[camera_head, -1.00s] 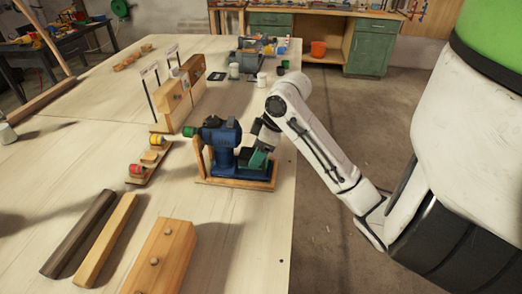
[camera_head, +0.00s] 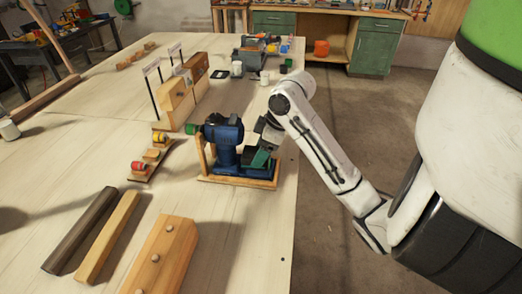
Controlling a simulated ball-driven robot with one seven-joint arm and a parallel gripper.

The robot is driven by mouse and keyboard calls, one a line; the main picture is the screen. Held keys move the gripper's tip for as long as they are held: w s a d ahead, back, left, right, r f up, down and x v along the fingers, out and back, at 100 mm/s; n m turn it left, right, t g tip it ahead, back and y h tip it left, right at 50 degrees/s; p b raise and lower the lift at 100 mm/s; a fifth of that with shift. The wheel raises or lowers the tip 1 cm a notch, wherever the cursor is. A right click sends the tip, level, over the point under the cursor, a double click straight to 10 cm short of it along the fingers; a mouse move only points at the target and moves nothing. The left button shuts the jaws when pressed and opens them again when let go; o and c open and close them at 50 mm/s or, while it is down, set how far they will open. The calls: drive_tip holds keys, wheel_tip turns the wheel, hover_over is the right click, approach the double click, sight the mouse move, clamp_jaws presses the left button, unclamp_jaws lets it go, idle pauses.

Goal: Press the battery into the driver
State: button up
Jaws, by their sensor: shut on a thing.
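The driver (camera_head: 223,138) is dark blue with a green nose pointing left. It stands upright in a wooden cradle (camera_head: 240,181) near the table's right edge. The battery (camera_head: 259,158) shows as a green and dark block at the right of the driver's foot, at my gripper. My gripper (camera_head: 262,148) comes down from the upper right, tilted, and is shut on the battery. The fingertips are small and partly hidden, and I cannot tell how far the battery sits in the driver.
A small wooden rack (camera_head: 147,160) with a red and a yellow piece lies left of the driver. Wooden blocks (camera_head: 180,95) with upright black rods stand behind. A dark lath (camera_head: 80,230), a light lath (camera_head: 108,238) and a thick block (camera_head: 162,255) lie in front. White cups stand farther back.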

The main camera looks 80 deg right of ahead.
drive_tip(key=shift+f+b, duration=0.95)
drive_tip(key=shift+f, duration=0.1)
idle(0.9)
drive_tip(key=o, duration=1.5)
drive_tip(key=shift+r+p, duration=3.5)
